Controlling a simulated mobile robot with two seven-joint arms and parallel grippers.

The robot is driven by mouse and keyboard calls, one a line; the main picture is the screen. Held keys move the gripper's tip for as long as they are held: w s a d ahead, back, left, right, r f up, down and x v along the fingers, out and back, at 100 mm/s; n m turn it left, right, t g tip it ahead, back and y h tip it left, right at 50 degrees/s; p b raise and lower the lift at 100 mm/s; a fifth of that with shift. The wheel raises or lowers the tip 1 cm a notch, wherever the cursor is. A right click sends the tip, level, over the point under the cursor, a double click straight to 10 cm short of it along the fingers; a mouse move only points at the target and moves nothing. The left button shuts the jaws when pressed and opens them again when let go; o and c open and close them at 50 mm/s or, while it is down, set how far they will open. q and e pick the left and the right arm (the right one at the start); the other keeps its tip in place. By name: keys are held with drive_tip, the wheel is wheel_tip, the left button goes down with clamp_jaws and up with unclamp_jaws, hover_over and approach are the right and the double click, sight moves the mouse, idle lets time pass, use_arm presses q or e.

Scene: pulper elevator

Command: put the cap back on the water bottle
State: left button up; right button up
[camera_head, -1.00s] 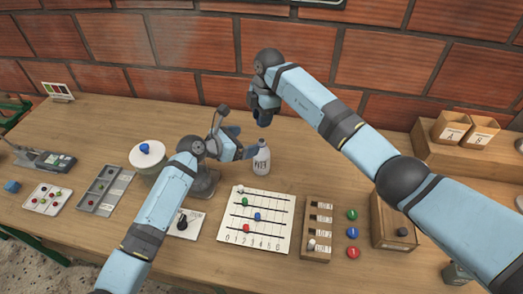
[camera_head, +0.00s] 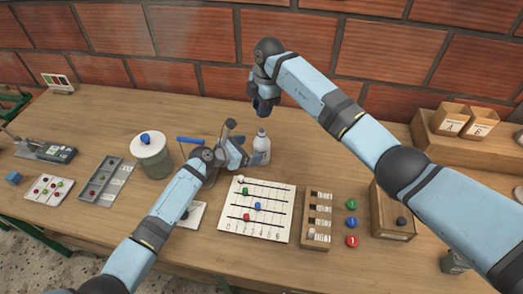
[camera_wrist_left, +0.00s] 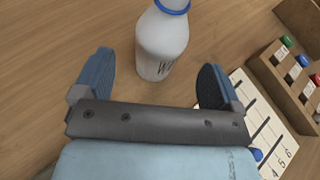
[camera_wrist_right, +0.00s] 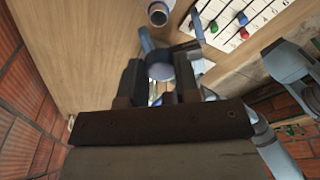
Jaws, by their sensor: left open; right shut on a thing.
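The white water bottle (camera_head: 262,148) stands upright on the table with its dark lettering partly in view. In the left wrist view the bottle (camera_wrist_left: 163,42) has a blue ring at its neck, and its top is cut off. My left gripper (camera_head: 245,155) is open at the bottle's left side. In the left wrist view its fingers (camera_wrist_left: 157,72) lie on either side of the bottle without gripping it. My right gripper (camera_head: 263,106) is shut above the bottle. Between its fingers the right wrist view shows a round blue piece, apparently the cap (camera_wrist_right: 160,70).
A lidded jar (camera_head: 152,160) with a blue knob stands left of the bottle. A bead board (camera_head: 282,228) lies in front, with a slotted wooden block (camera_head: 318,235) to its right. A brick wall (camera_head: 200,40) closes the back. Bare wood lies right of the bottle.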

sight(262, 145)
use_arm(q)
drive_tip(key=x, duration=0.6)
drive_tip(key=shift+w+d+r, duration=0.1)
drive_tip(key=shift+r, duration=0.05)
drive_tip(key=c, duration=1.3)
drive_tip(key=shift+c, duration=0.4)
use_arm(e)
drive_tip(key=shift+f, duration=2.5)
